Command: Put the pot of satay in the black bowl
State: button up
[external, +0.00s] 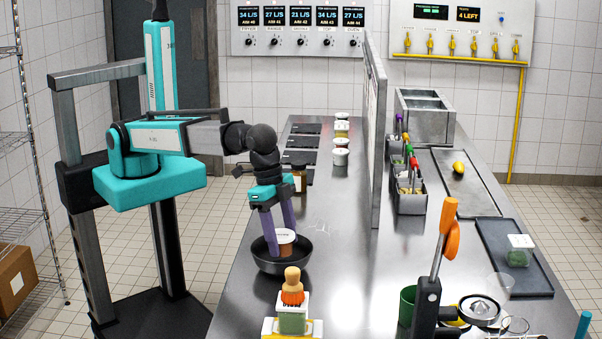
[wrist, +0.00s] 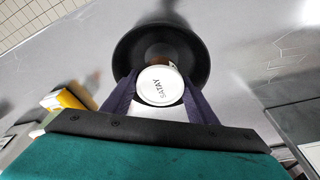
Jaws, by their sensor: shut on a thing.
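The pot of satay (external: 285,238) has a white lid and a brown-orange body. Its lid, lettered SATAY, faces up in the wrist view (wrist: 161,86). My gripper (external: 283,240) points down with its purple fingers on both sides of the pot, shut on it. The black bowl (external: 270,265) stands on the steel counter. The pot is over the bowl or inside its rim; whether its base touches the bowl's floor is hidden. In the wrist view the bowl (wrist: 195,50) surrounds the far side of the pot.
Other pots (external: 340,157) and a jar (external: 299,178) stand farther back. An upright divider (external: 375,130) runs along the counter.

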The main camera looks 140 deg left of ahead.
aim_at(282, 250)
jog(key=shift+s+p+x, duration=0.15)
jog(key=shift+p+x, duration=0.1)
jog(key=shift+x, duration=0.65)
jog(key=shift+s+p+x, duration=0.2)
jog(key=shift+x, duration=0.7)
jog(key=shift+d+f, duration=0.1)
jog(key=shift+f, duration=0.15)
jog(key=o, duration=0.9)
jog(key=shift+b+v, duration=1.05)
jog(key=shift+v, duration=5.15)
jog(key=shift+d, duration=0.1)
